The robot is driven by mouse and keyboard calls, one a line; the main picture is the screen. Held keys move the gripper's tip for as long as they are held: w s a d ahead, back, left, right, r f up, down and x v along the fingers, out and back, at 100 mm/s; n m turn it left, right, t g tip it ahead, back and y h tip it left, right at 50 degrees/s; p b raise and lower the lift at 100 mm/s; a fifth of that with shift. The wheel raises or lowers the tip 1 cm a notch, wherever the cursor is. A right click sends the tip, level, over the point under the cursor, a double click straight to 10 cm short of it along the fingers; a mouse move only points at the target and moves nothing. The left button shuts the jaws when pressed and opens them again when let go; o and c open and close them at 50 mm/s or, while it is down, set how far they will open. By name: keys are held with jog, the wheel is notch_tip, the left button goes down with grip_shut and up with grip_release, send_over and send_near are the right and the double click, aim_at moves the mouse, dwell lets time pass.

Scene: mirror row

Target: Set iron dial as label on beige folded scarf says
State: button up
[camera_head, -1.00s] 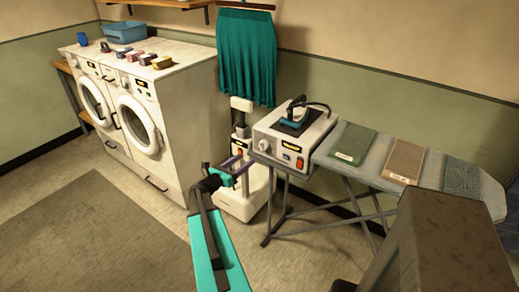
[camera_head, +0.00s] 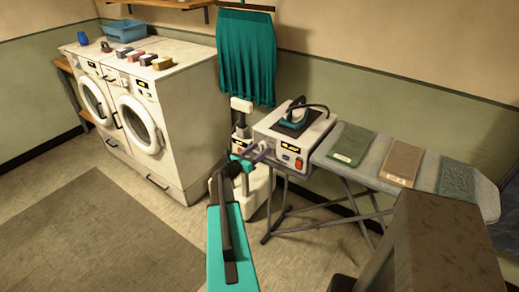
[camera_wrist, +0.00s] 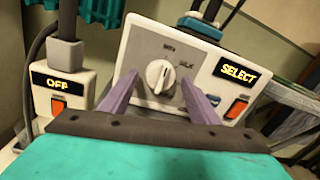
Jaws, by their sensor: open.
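The iron station (camera_head: 305,138) is a white box beside the ironing board. In the wrist view its white round dial (camera_wrist: 159,76) sits on a grey panel, with small labels above it and to its upper right; the right one seems to read SILK. The display (camera_wrist: 237,71) reads SELECT. My gripper (camera_wrist: 158,80) is open, its purple fingers on either side of the dial; contact cannot be told. The beige folded scarf (camera_head: 404,157) lies mid-board with a pale label (camera_head: 396,181) too small to read. The iron (camera_head: 296,115) rests on the station.
A green folded cloth (camera_head: 352,143) and a grey-green one (camera_head: 456,178) flank the scarf on the board (camera_head: 429,190). Left of the station stands a white appliance (camera_wrist: 65,90) whose display reads OFF. An orange switch (camera_wrist: 236,108) is right of the dial. Washers (camera_head: 165,110) stand left.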

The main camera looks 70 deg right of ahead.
jog(key=shift+d, duration=0.2)
jog(key=shift+s, duration=0.1)
jog(key=c, duration=1.1)
jog(key=shift+o, duration=0.2)
